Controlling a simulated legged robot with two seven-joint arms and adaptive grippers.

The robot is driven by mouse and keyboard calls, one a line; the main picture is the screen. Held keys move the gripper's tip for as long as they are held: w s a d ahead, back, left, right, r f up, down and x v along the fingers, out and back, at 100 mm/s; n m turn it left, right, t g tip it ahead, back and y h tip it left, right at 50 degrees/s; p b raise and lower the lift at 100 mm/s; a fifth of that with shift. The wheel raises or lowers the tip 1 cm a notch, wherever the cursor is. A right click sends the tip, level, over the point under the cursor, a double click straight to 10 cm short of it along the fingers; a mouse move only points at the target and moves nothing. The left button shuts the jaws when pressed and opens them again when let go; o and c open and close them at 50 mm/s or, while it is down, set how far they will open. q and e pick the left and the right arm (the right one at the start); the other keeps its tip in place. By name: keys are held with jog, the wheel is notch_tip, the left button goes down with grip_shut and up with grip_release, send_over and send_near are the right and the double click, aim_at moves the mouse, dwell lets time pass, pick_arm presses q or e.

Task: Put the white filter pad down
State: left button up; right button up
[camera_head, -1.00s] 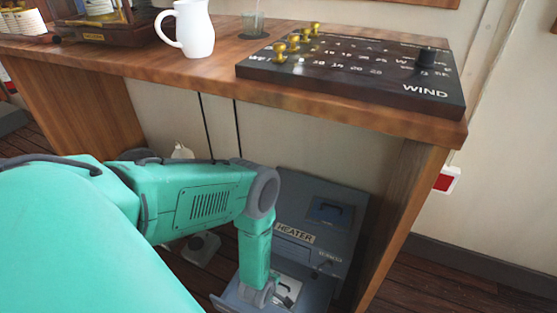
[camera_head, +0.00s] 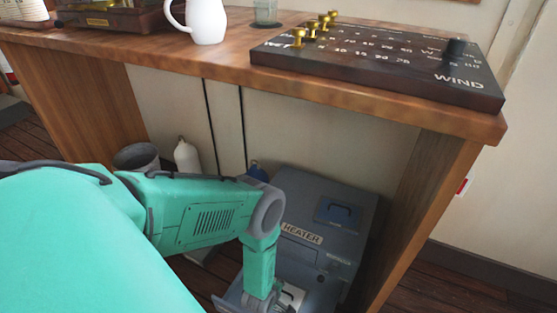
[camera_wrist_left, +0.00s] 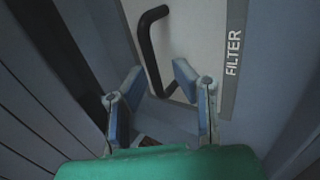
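The white filter pad (camera_wrist_left: 190,35) lies in the open front of the grey heater (camera_head: 325,225). In the left wrist view it has a black handle (camera_wrist_left: 148,45) and a strip lettered FILTER. A small part of the pad (camera_head: 293,296) shows at the bottom of the head view, beside my left arm. My left gripper (camera_wrist_left: 158,75) is open, with its two fingers apart. The lower end of the handle shows between the fingertips, near the right finger; I cannot tell whether they touch. My right gripper is not in view.
The wooden table (camera_head: 200,70) overhangs the heater and my left arm. On it stand a white jug (camera_head: 207,22), a glass (camera_head: 265,12) and the black WIND board (camera_head: 390,60). Under it are a grey bucket (camera_head: 137,157) and a white bottle (camera_head: 187,157). A wooden side panel (camera_head: 425,200) stands right of the heater.

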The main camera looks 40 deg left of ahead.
pick_arm(q)
jog(key=shift+d+r, duration=0.25)
jog(key=shift+r, duration=0.05)
jog(key=p+v, duration=0.6)
jog(key=v, duration=0.6)
jog(key=shift+f, duration=0.1)
